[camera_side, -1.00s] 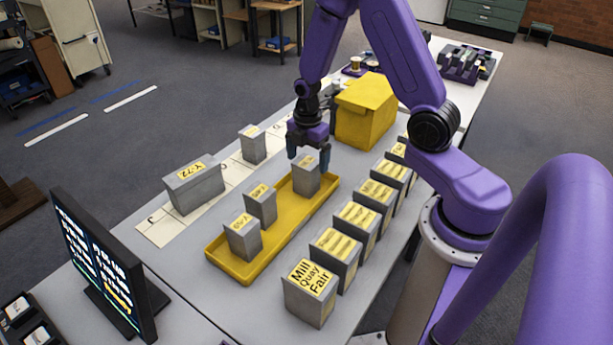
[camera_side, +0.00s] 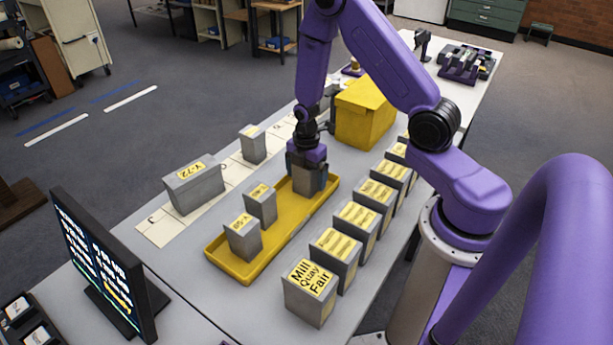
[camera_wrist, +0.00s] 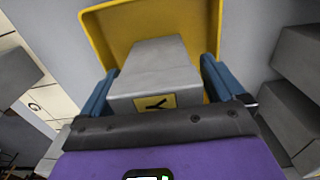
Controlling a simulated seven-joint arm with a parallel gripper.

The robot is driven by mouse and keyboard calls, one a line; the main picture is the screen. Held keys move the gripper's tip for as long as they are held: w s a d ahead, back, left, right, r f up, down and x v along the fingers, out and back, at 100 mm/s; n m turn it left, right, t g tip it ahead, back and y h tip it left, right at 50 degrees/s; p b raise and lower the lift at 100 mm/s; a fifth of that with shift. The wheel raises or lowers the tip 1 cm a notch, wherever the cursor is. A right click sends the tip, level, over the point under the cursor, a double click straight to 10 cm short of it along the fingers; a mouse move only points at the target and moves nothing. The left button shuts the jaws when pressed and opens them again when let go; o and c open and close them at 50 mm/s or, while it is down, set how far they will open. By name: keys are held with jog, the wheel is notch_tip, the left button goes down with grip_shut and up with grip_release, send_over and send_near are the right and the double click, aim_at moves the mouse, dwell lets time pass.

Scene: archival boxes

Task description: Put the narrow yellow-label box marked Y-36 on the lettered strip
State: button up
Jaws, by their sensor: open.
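A yellow tray (camera_side: 232,268) holds narrow grey boxes with yellow labels. My gripper (camera_side: 306,180) is open, lowered over the box (camera_side: 305,181) at the tray's far end, with its fingers on either side of it. In the wrist view this grey box (camera_wrist: 155,72) stands between the blue fingers of my gripper (camera_wrist: 160,88); its label shows a Y, and the rest is cut off. Two other narrow boxes, a middle one (camera_side: 260,207) and a near one (camera_side: 242,241), stand upright in the tray. The lettered strip (camera_side: 158,232) lies left of the tray.
On the strip stand a wide box marked Y-72 (camera_side: 193,188) and a narrow box (camera_side: 252,146). A row of grey boxes, the nearest marked Mill Quay Fair (camera_side: 310,292), lines the right. A large yellow box (camera_side: 365,112) stands behind. A screen (camera_side: 105,262) is at the near left.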

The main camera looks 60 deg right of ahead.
jog(key=c, duration=1.2)
jog(key=shift+r, duration=0.15)
